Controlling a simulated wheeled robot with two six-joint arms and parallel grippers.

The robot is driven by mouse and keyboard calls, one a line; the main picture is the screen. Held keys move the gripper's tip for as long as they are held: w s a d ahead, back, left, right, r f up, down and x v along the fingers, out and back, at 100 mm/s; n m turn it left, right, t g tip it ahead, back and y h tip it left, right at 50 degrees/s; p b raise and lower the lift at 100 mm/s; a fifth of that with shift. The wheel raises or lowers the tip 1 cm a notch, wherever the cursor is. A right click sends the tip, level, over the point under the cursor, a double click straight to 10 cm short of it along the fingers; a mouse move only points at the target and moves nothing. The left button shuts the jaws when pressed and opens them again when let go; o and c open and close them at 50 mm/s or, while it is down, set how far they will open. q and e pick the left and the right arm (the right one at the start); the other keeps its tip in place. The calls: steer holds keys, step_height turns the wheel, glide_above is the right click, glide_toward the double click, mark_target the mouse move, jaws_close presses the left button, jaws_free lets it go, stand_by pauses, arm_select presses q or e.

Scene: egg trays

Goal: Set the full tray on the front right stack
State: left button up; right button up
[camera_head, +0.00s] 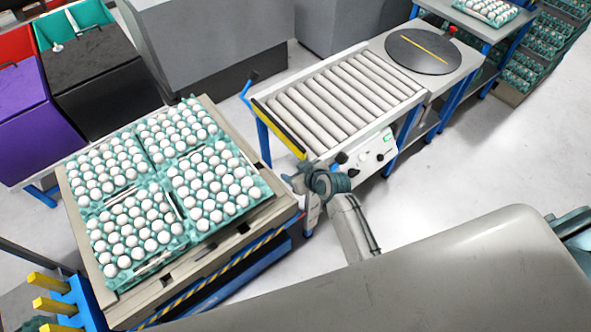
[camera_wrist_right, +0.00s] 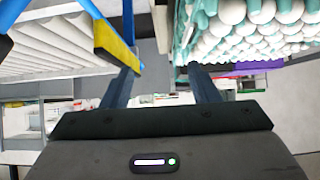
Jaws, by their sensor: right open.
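Four stacks of teal egg trays stand on a pallet lift at the left in the head view, and each top tray holds white eggs. The tray at the right corner (camera_head: 246,208) is nearest to my right gripper (camera_head: 297,182). The others are the near left tray (camera_head: 181,240), the far left tray (camera_head: 78,205) and the far right tray (camera_head: 213,117). My right gripper is open and empty, in the gap between the pallet lift and the roller conveyor. In the right wrist view its two fingers (camera_wrist_right: 165,88) stand apart, with egg trays (camera_wrist_right: 190,45) beyond. My left gripper is out of view.
A roller conveyor (camera_head: 340,105) with a blue and yellow frame stands at the centre, and a dark turntable (camera_head: 423,52) adjoins it. Another egg tray (camera_head: 487,10) lies on a table at the back right. Black and purple bins stand left.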

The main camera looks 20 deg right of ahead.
step_height(320, 180, down, 14)
steer(key=b, duration=1)
steer(key=shift+w+a+r+b, duration=0.15)
steer(key=shift+w+r+b, duration=0.1)
steer(key=shift+w+b, duration=0.15)
steer(key=shift+w, duration=0.2)
steer(key=w+a+b, duration=0.2)
steer(key=w+a, duration=0.1)
steer(key=w, duration=0.5)
steer(key=shift+w, duration=0.15)
stand_by(0.8)
steer(key=shift+w+a, duration=0.1)
